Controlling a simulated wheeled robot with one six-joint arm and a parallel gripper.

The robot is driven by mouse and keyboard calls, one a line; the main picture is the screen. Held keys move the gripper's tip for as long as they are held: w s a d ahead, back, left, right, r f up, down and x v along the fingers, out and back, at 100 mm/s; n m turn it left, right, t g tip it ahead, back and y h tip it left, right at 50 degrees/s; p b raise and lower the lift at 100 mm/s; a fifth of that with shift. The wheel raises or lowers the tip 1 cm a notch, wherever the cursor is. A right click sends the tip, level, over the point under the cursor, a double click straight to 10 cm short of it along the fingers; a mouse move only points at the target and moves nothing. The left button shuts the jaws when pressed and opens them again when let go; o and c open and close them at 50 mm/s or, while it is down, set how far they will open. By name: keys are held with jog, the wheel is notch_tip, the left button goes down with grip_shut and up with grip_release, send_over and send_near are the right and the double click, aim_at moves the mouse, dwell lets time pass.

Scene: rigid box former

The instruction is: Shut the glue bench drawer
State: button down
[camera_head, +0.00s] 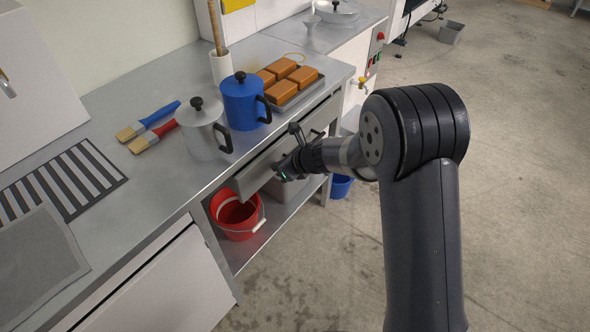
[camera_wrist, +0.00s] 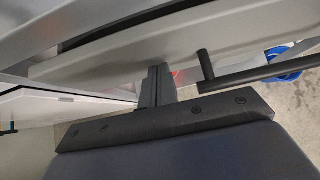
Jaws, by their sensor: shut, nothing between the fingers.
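The glue bench drawer (camera_head: 257,172) is under the worktop, its light grey front standing a little out from the bench edge. In the wrist view the drawer front (camera_wrist: 120,62) runs across the upper part, with a dark gap above it. Its black bar handle (camera_wrist: 262,73) is right of my fingers. My gripper (camera_head: 281,171) is in front of the drawer front. In the wrist view my gripper (camera_wrist: 158,72) has its fingers together and empty, tips at the drawer front's lower part. I cannot tell whether they touch it.
On the worktop (camera_head: 150,188) stand a silver pot (camera_head: 201,133), a blue pot (camera_head: 243,104) and a tray of orange-brown blocks (camera_head: 290,93). A red bucket (camera_head: 236,215) is on the shelf below. A blue bucket (camera_head: 341,186) is near the bench leg.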

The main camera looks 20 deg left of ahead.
jog(key=shift+w+a+p, duration=0.15)
jog(key=shift+w+a, duration=0.05)
jog(key=shift+a, duration=0.35)
jog(key=shift+w+a+p, duration=0.15)
jog(key=shift+a, duration=0.4)
jog(key=shift+r, duration=0.1)
jog(key=shift+a+r, duration=0.1)
jog(key=shift+w, duration=0.1)
